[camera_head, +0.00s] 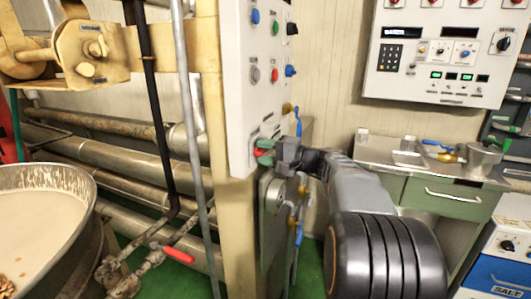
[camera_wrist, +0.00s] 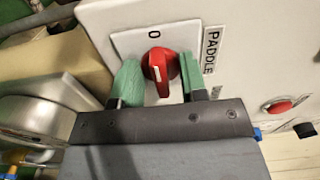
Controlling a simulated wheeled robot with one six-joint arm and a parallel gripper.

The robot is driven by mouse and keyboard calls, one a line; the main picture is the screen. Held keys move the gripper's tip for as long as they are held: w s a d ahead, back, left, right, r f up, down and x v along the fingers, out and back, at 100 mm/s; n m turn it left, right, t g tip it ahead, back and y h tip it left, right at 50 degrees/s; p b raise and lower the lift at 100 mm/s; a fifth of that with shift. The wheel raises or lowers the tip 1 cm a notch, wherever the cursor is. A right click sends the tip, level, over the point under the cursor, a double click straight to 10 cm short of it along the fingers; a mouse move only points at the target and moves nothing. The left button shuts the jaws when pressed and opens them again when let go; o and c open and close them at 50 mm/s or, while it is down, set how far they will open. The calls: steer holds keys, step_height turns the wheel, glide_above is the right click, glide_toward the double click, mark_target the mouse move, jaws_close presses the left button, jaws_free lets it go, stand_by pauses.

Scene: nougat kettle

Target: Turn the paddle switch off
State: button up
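The paddle switch is a red rotary knob (camera_wrist: 161,66) on a white square plate (camera_wrist: 128,40), beside a label reading "PADDLE" (camera_wrist: 211,50) in the wrist view. A "0" is printed on the plate above the knob. A white mark shows on the knob's near face, away from the "0". My gripper (camera_wrist: 159,75) has its two green fingers on either side of the knob, with gaps visible, so it is open around it. In the head view my gripper (camera_head: 277,150) is at the lower end of the white panel, and the red knob (camera_head: 263,152) is partly hidden by it.
The white control panel (camera_head: 242,90) carries several other buttons and switches above. Another red button (camera_wrist: 279,107) is near the label. A kettle (camera_head: 45,185) stands left, with pipes behind it. A grey counter (camera_head: 425,165) is on the right.

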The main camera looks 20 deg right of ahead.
steer(key=p+v, duration=0.1)
steer(key=v, duration=1.3)
steer(key=shift+w+a, duration=0.1)
steer(key=s+a+n+g+h+p, duration=0.25)
steer(key=a+g+p, duration=0.45)
steer(key=a+p, duration=0.5)
steer(key=s+a+n+g+h+p, duration=0.2)
steer(key=s+a+n+h+p, duration=0.5)
steer(key=s+h+p, duration=0.2)
steer(key=shift+s+a+r+g+h+p, duration=0.15)
steer(key=shift+a+r+g+h+p, duration=0.2)
steer(key=shift+r+p, duration=0.25)
